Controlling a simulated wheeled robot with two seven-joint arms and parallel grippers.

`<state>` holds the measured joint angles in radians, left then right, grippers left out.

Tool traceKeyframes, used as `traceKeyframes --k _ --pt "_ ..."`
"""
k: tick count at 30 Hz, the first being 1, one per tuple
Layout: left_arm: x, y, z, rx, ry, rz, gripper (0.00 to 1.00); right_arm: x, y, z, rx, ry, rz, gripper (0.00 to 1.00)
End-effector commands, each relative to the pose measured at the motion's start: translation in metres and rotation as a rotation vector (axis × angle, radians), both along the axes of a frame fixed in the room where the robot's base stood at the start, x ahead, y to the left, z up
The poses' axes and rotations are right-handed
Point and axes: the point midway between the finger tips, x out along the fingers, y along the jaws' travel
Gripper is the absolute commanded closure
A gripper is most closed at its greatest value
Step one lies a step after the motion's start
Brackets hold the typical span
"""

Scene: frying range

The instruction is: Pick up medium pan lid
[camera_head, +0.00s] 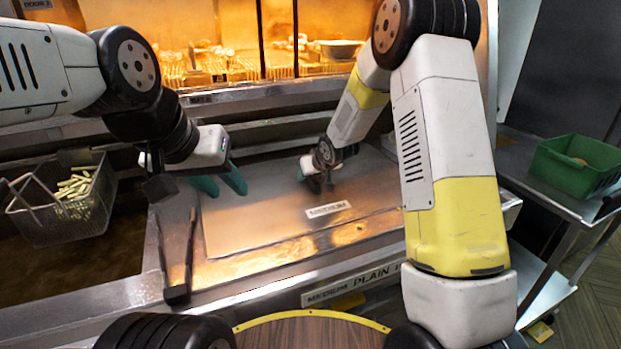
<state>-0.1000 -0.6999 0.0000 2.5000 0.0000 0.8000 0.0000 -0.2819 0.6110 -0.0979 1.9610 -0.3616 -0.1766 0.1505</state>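The medium pan lid (260,215) is a flat metal sheet covering the middle fryer pan, with a white "MEDIUM" label (328,210) on its right part. It looks level and in place. My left gripper (227,192) is over the lid's left rear part. Its two teal fingers are apart with nothing visible between them. My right gripper (315,184) points down at the lid's rear middle, behind the label. Its fingers are small, dark and blurred, so I cannot tell whether they are open, or whether they touch the lid or a handle.
A wire basket of fries (65,205) sits at the left over dark oil. Black tongs (178,250) lie left of the lid. A lit warming bay (240,60) with fries is behind. A green bin (575,165) stands on a right-hand side table. A round wooden top (310,335) is in front.

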Motion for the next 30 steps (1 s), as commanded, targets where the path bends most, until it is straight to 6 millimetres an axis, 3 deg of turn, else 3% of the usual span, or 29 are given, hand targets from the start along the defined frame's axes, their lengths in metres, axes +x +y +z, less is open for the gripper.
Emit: traceKeyframes --k 5,11,30 --pt "0.0 0.0 0.0 0.0 0.0 0.0 0.64 0.0 -0.0001 0.0003 0.0 0.0 0.0 0.6" --pt "-0.0001 0.0 0.0001 0.0 0.0 0.0 0.64 -0.0001 -0.0001 0.0003 0.0 0.0 0.0 0.99" --pt "-0.0001 0.0 0.0001 0.0 0.0 0.0 0.64 -0.0004 -0.0003 0.0003 0.0 0.0 0.0 1.0"
